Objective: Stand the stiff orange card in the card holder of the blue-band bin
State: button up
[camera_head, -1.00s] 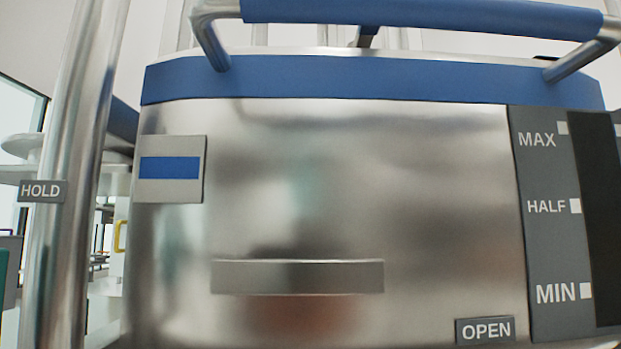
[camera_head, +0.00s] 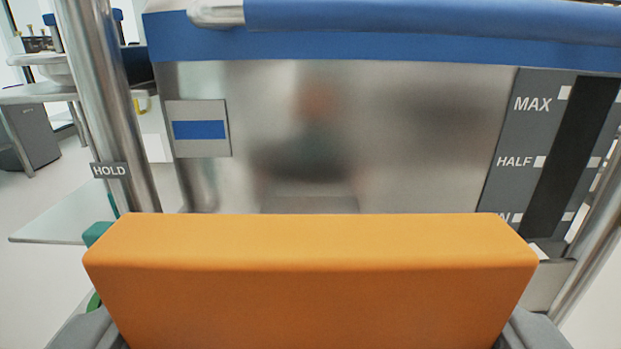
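The blue-band bin (camera_head: 400,150) fills the middle of the view, a brushed steel front under a blue band (camera_head: 350,48). A pale slot-like strip, probably the card holder (camera_head: 308,204), shows low on the front, its lower part hidden. The stiff orange card (camera_head: 310,290) looms as a thick orange block across the bottom, in front of the bin. My gripper (camera_head: 310,335) shows only as grey finger parts at the lower left and right corners, one on each side of the card, shut on it. The card's lower edge and any contact with the bin are hidden.
A steel post with a HOLD label (camera_head: 109,171) stands left of the bin, another post (camera_head: 592,250) at the right. A blue bar (camera_head: 430,20) crosses the bin's top. A MAX/HALF gauge panel (camera_head: 520,135) is on its right. Open floor (camera_head: 60,190) lies left.

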jog(key=shift+s+r, duration=0.45)
jog(key=shift+r, duration=0.25)
jog(key=shift+w+f+t, duration=1)
jog(key=shift+w+t, duration=0.7)
jog(key=shift+w, duration=1)
send_over(310, 162)
jog(key=s, duration=0.7)
jog(key=shift+w, duration=0.15)
jog(key=shift+w+f, duration=0.2)
jog(key=shift+f, duration=0.35)
jog(key=shift+w+f, duration=0.2)
jog(key=shift+f, duration=0.3)
jog(key=shift+w+f, duration=0.25)
jog(key=shift+f, duration=0.6)
jog(key=shift+w+f, duration=0.25)
jog(key=shift+f, duration=0.6)
jog(key=shift+w+r+g, duration=0.1)
jog(key=shift+w+g, duration=0.3)
jog(key=shift+g, duration=0.45)
jog(key=shift+w+g, duration=0.35)
jog(key=shift+g, duration=0.5)
jog(key=shift+c, duration=0.4)
jog(key=shift+f, duration=0.35)
jog(key=shift+f, duration=0.1)
jog(key=o, duration=1.1)
